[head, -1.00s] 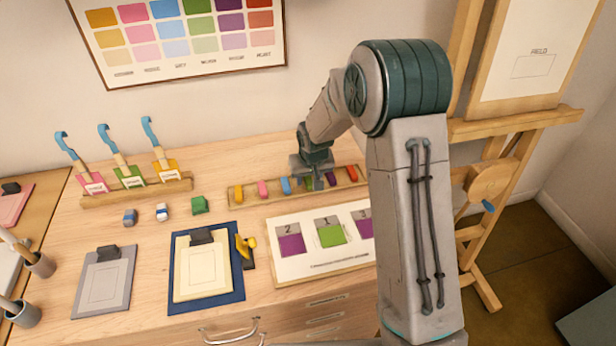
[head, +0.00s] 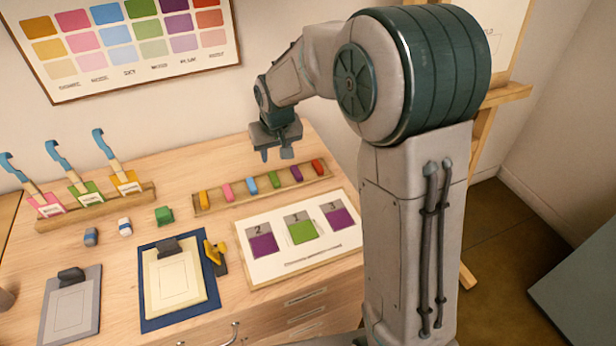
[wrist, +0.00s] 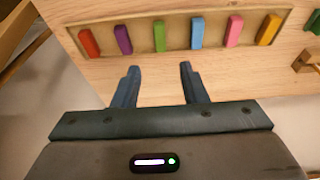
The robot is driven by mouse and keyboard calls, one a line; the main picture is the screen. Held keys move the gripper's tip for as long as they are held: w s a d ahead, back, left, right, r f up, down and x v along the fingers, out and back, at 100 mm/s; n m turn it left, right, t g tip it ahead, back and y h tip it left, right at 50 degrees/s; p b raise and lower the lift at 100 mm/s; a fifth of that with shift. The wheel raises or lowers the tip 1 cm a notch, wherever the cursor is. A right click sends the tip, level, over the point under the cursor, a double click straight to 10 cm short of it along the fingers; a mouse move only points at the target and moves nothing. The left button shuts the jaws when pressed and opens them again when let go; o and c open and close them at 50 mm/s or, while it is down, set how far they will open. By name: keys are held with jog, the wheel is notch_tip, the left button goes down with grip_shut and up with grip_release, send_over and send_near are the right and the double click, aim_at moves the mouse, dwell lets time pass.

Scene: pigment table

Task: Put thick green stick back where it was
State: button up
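The thick green stick (head: 274,180) lies in the wooden stick tray (head: 215,208), between the blue stick (head: 251,186) and the purple stick (head: 296,173). It also shows in the wrist view (wrist: 160,36), in line with the other sticks. My gripper (head: 277,155) is raised above the table behind the tray. Its two fingers stand apart with nothing between them. In the wrist view the open fingertips (wrist: 158,68) point toward the tray, apart from the sticks.
The tray also holds yellow, pink and red sticks. A card with three numbered swatches (head: 270,268) lies in front. A green block (head: 164,215), two small erasers, a blue clipboard (head: 144,322) and a rack of scrapers (head: 140,195) stand left. The wall is behind.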

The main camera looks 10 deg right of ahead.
jog(key=s+d+r, duration=0.2)
jog(key=s+d, duration=0.1)
jog(key=s, duration=0.6)
jog(key=s+d+r+m, duration=0.1)
jog(key=s+d, duration=0.3)
jog(key=s, duration=0.5)
jog(key=s+d+r+m, duration=0.1)
jog(key=s+d+r, duration=0.2)
jog(key=s, duration=0.6)
jog(key=shift+d+r+h, duration=0.35)
jog(key=shift+d+h, duration=0.05)
jog(key=shift+d, duration=0.15)
